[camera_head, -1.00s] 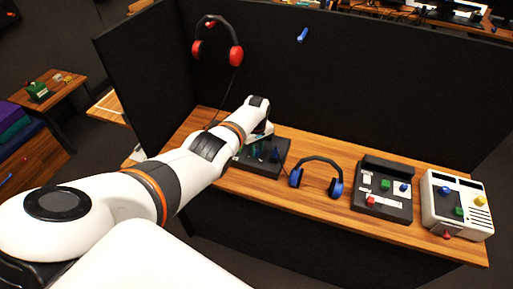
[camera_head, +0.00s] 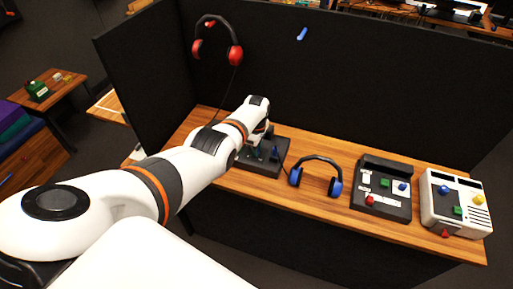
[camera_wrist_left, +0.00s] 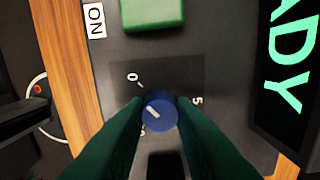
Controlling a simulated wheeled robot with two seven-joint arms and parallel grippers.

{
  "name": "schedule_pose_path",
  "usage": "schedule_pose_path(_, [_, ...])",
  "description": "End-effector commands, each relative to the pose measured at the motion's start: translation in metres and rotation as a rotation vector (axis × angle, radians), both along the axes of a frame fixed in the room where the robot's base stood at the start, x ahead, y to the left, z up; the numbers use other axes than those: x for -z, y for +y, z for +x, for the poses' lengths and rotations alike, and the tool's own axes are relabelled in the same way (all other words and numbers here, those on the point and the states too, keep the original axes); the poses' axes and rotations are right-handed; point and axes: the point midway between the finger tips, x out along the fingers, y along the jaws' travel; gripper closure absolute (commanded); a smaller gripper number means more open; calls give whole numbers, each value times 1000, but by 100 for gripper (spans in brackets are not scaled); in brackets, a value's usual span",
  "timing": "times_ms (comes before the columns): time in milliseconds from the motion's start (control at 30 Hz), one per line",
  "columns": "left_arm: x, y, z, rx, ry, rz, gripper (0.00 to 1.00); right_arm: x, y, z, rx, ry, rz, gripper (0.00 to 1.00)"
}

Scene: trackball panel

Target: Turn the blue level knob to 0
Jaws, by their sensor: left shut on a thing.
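The blue level knob (camera_wrist_left: 159,110) is round with a short white pointer mark that slants toward the upper left. A "0" label (camera_wrist_left: 133,77) is above left of it and a "5" label (camera_wrist_left: 197,100) to its right; another label below left is partly hidden. My left gripper (camera_wrist_left: 160,106) is shut on the knob, with a finger on each side. In the head view my left gripper (camera_head: 258,144) is over the dark panel (camera_head: 257,168), where the arm hides the knob. My right gripper is not in view.
A green block-shaped control (camera_wrist_left: 152,12) sits by an "ON" label; a lit "READY" display (camera_wrist_left: 292,60) is at the right. Blue headphones (camera_head: 318,170), a second dark panel (camera_head: 383,190) and a white panel (camera_head: 455,202) stand to the right on the wooden table (camera_head: 300,205).

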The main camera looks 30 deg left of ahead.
Motion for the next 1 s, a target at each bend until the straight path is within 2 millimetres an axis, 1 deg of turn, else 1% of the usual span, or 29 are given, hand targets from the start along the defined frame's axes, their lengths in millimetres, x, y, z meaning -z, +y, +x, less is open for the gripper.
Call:
schedule_pose_path(400, [-2,2,2,-9,-6,3,100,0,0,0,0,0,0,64])
schedule_pose_path(433, [-2,2,2,-9,-6,3,74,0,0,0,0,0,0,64])
schedule_pose_path(533, [-2,1,2,-8,-5,2,58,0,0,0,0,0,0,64])
schedule_pose_path(567, [-2,1,2,-8,-5,2,55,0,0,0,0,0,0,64])
schedule_pose_path(867, [-3,1,1,-7,-2,0,55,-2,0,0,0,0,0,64])
schedule_pose_path(967, [-13,1,1,-7,-3,0,55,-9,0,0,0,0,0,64])
schedule_pose_path(1000, [-19,1,1,-6,-4,1,55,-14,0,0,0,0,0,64])
